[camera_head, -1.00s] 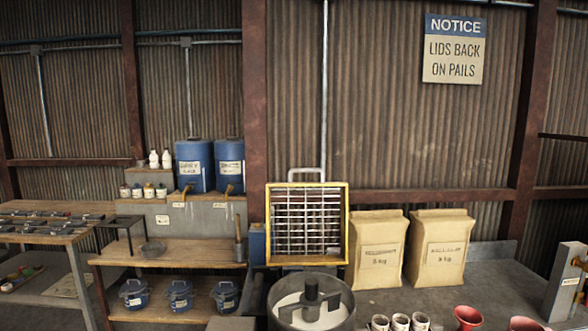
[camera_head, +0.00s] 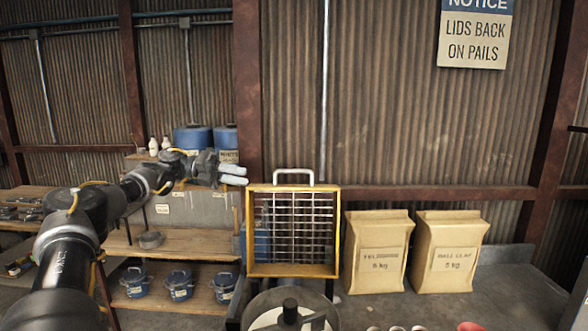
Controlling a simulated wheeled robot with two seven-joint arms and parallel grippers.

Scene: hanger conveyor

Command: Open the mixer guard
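The mixer guard (camera_head: 339,232) is a yellow frame with a metal grille and a pale handle (camera_head: 293,172) on its top edge. It stands upright behind the round mixer bowl (camera_head: 262,305), whose dark paddle (camera_head: 290,310) shows uncovered from above. My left gripper (camera_head: 234,175) is at the end of the arm coming in from the left. Its pale fingertips point right, just left of the guard's upper left corner in the picture. The two fingers lie close together, and whether there is a gap is unclear. My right gripper is not in view.
Two tan paper sacks (camera_head: 376,252) (camera_head: 447,252) stand right of the guard on the grey bench (camera_head: 525,290). Cups and a red item show at the bottom edge. Shelves with blue pails (camera_head: 180,287) and blue drums (camera_head: 192,138) are at left, behind my arm.

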